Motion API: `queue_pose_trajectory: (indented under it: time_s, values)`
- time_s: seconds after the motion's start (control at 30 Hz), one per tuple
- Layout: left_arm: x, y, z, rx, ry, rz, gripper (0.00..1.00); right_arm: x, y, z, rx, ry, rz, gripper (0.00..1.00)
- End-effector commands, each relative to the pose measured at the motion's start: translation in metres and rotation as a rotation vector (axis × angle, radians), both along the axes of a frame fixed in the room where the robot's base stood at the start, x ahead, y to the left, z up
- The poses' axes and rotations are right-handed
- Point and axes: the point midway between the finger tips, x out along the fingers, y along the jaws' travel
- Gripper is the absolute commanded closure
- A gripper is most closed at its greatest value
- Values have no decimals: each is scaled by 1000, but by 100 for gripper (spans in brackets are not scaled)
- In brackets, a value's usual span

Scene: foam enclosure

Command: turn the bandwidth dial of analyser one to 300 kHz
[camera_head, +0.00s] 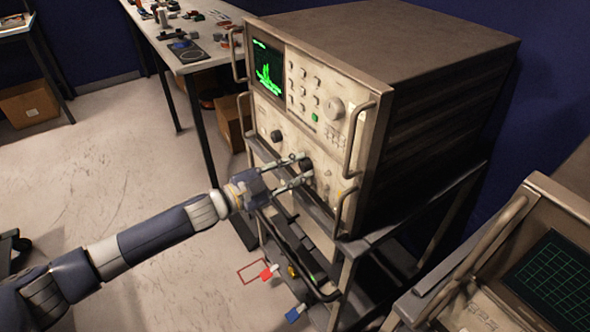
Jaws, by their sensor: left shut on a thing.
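The analyser (430,70) is a large beige and brown rack instrument with a green trace on its screen (268,68). My left gripper (303,171) is at the lower front panel, its fingers shut on a dark dial (306,164). The fingers cover part of the dial, and its markings are too small to read. Another dark knob (277,136) sits to the left on the same panel. A light round knob (333,108) is on the upper panel. My right gripper is not in view.
Metal handles (357,140) stick out at the panel's sides, close to my left gripper. A second instrument with a grid screen (552,280) stands at the lower right. A cluttered bench (165,35) is behind. Open floor (120,150) lies to the left.

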Motion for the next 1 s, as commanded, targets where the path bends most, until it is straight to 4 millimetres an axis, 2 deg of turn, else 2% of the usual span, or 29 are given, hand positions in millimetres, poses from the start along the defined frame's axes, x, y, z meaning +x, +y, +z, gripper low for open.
queue_pose_trajectory:
  time_s: [0.4, 1.0]
  values:
    - [0, 0, 0, 137, -206, -1, 96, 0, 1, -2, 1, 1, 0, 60]
    - [0, 0, 0, 169, -254, -1, 96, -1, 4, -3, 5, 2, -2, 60]
